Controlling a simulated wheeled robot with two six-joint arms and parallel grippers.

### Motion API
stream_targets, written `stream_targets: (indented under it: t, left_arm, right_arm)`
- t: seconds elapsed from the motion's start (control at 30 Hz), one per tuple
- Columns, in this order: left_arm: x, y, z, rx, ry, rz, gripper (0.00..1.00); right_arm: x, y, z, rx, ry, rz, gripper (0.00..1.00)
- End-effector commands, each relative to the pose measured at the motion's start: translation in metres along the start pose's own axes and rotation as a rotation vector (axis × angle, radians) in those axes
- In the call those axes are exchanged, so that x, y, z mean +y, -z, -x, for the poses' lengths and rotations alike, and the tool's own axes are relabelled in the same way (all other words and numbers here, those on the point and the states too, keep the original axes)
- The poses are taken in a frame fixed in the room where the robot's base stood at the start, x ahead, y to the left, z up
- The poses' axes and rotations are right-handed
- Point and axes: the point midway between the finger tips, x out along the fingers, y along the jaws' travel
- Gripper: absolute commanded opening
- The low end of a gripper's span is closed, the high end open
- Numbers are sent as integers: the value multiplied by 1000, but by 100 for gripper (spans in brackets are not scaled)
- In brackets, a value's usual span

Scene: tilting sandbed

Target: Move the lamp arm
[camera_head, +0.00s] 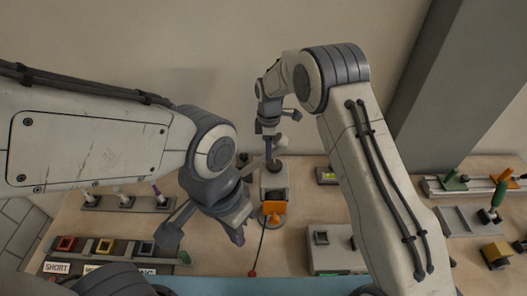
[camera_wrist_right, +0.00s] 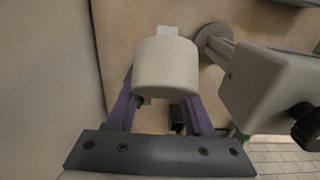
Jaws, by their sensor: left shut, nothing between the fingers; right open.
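A white cylindrical lamp head (camera_wrist_right: 166,70) fills the middle of the right wrist view, in front of my right gripper's purple fingers. It shows small and pale in the head view (camera_head: 281,141). The arm bearing the lamp head is mostly hidden.
A grey box (camera_head: 335,258) and green-handled fixtures (camera_head: 490,214) stand right. A wall rises behind.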

Motion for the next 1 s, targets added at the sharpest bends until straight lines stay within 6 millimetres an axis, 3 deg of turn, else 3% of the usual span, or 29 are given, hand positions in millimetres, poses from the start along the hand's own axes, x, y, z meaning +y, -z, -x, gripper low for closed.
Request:
stream_targets:
  t: [0.2,0.5,0.53,0.63,0.67,1.0]
  left_arm:
    - [0,0,8,0,0,0,0]
    - [0,0,7,0,0,1,0]
    - [0,0,7,0,0,0,0]
    - [0,0,7,0,0,0,0]
    - [0,0,7,0,0,0,0]
    - [0,0,7,0,0,0,0]
  right_arm:
    - [0,0,-20,0,0,0,52]
    - [0,3,-24,0,-1,3,52]
    - [0,3,-24,0,-1,4,45]
    - [0,4,-23,0,-1,4,7]
    - [0,4,-23,0,-1,4,0]
    - [0,4,-23,0,0,5,0]
